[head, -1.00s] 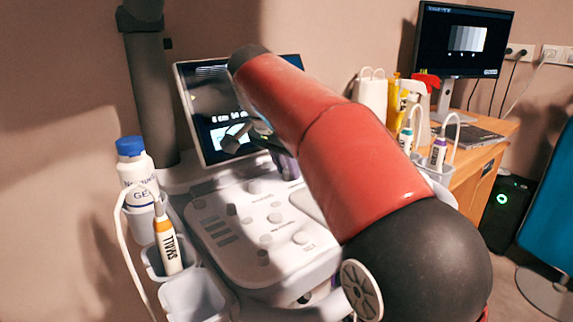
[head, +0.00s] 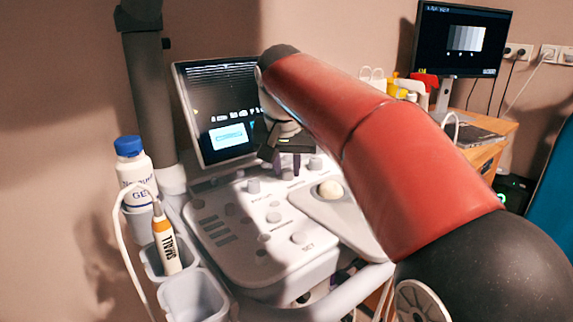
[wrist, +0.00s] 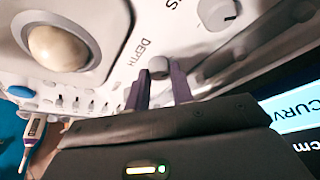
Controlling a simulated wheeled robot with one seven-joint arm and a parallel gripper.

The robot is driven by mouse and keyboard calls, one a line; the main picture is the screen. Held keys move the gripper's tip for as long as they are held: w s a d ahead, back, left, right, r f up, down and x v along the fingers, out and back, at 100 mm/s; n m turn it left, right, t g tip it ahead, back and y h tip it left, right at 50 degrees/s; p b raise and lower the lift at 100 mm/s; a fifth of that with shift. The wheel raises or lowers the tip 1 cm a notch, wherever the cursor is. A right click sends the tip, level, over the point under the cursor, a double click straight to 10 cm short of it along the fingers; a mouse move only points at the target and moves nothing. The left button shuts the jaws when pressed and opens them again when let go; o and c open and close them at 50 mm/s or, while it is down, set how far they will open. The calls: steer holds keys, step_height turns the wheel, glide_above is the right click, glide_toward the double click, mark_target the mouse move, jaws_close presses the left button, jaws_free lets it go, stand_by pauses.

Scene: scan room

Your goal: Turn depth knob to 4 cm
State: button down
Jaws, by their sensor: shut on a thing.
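The grey depth knob (wrist: 158,67) stands on the white control panel beside the printed word DEPTH in the wrist view. My gripper (wrist: 160,86) has its two purple fingers on either side of the knob, shut on it. In the head view my gripper (head: 286,164) points down at the back of the control panel (head: 232,250), and its fingers and the arm mostly hide the knob. The ultrasound screen (head: 205,110) stands behind the panel. In the wrist view part of the screen (wrist: 296,112) shows "CURV" and "cm"; the depth value is not readable.
A cream trackball (head: 330,189) sits right of the gripper. Other knobs, such as one at the front (head: 300,237), stand on the panel. A desk monitor (head: 463,40) is at the back right.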

mark_target(286, 188)
steer(key=shift+n, duration=0.3)
steer(key=c, duration=1.2)
jaws_free()
steer(key=v, duration=0.7)
steer(key=shift+s+r, duration=0.2)
steer(key=shift+r, duration=0.15)
